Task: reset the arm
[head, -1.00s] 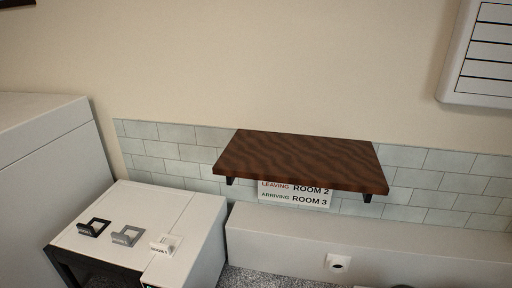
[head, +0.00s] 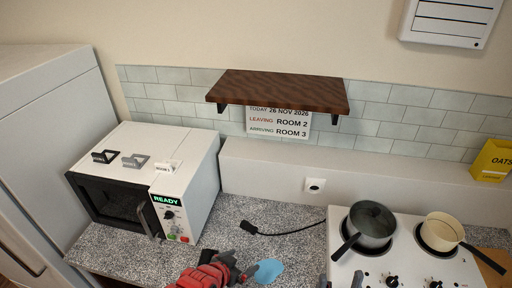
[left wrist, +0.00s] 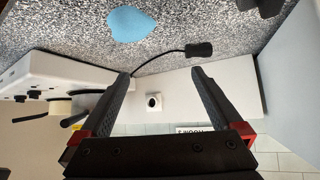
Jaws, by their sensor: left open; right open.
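My left gripper (head: 240,266), red and black, is low in the middle of the head view, over the speckled counter. It is just left of a flat light-blue piece (head: 269,271). In the left wrist view my left gripper (left wrist: 162,78) shows two dark fingers spread wide with nothing between them. The blue piece (left wrist: 131,24) lies beyond the fingertips there. Two grey tips of my right gripper (head: 340,281) show at the bottom edge, apart, in front of the hob's left side. The rest of it is out of frame.
A white microwave (head: 157,169) reading READY stands at left on the counter (head: 262,212). A black plug (head: 249,227) with cable lies behind my left gripper. A hob (head: 400,262) holds a dark pot (head: 372,222) and cream pan (head: 440,230). A wooden shelf (head: 280,90) hangs above.

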